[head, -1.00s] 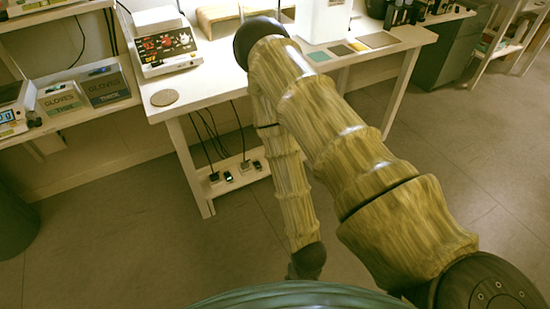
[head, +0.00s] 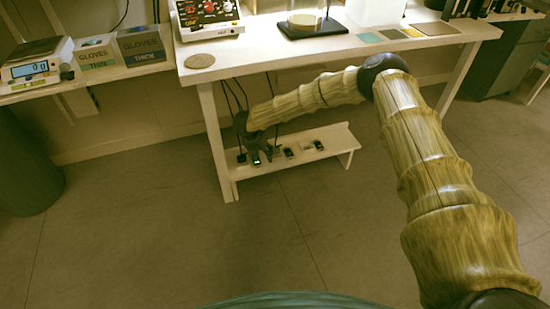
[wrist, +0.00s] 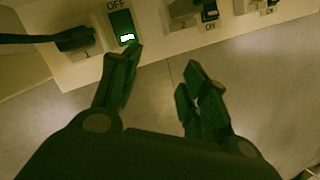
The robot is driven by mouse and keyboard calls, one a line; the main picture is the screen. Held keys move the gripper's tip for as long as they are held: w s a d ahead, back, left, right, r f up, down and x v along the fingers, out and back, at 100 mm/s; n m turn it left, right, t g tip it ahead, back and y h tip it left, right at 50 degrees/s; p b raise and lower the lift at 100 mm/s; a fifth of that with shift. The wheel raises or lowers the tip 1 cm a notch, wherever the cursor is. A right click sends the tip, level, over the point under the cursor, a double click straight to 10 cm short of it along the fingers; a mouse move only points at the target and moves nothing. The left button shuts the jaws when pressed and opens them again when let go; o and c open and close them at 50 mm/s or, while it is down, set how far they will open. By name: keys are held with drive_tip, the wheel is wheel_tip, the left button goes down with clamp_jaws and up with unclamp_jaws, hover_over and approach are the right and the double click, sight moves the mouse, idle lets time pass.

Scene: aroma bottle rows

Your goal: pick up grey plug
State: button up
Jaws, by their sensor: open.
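My gripper (head: 256,147) is open and empty at the left end of the low shelf under the table. The wrist view shows its dark fingers (wrist: 163,66) spread apart, just short of the shelf edge. A dark plug (wrist: 75,39) with a thick black cable sits in a pale socket at upper left. Beside it is a switch (wrist: 122,27) marked OFF with a lit green display. Another plug (wrist: 183,11), greyish and cut off by the top edge, sits beside a switch marked ON. I cannot tell for sure which plug is the grey one.
The low shelf (head: 335,138) holds several sockets and switches, with black cables hanging behind. The white table (head: 262,48) stands above my forearm, and its front leg (head: 217,150) is close to my gripper. The floor (head: 200,250) in front is clear.

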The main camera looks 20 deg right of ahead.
drive_tip(key=w+d+r+m+y, duration=0.1)
drive_tip(key=w+d+m, duration=0.1)
drive_tip(key=m, duration=0.1)
drive_tip(key=w+d+r+m+g+y+b, duration=0.1)
drive_tip(key=w+d+m, duration=0.1)
drive_tip(key=m, duration=0.2)
drive_tip(key=w+d+r+m+g+y+b, duration=0.1)
drive_tip(key=w+d+r+m, duration=0.1)
drive_tip(key=w+m, duration=0.1)
drive_tip(key=shift+d+m, duration=0.35)
drive_tip(key=shift+m, duration=0.05)
drive_tip(key=m, duration=0.1)
drive_tip(key=b, duration=0.2)
hover_over(276, 148)
drive_tip(key=f, duration=0.4)
drive_tip(key=shift+w+a+f, duration=0.25)
drive_tip(key=shift+f, duration=0.15)
drive_tip(key=shift+s+d+f+b, duration=0.1)
drive_tip(key=shift+f+b, duration=0.7)
drive_tip(key=shift+f, duration=0.5)
drive_tip(key=shift+s+d+f+b, duration=0.1)
drive_tip(key=shift+f+b, duration=0.7)
drive_tip(key=shift+f, duration=0.45)
drive_tip(key=shift+r, duration=0.1)
clamp_jaws()
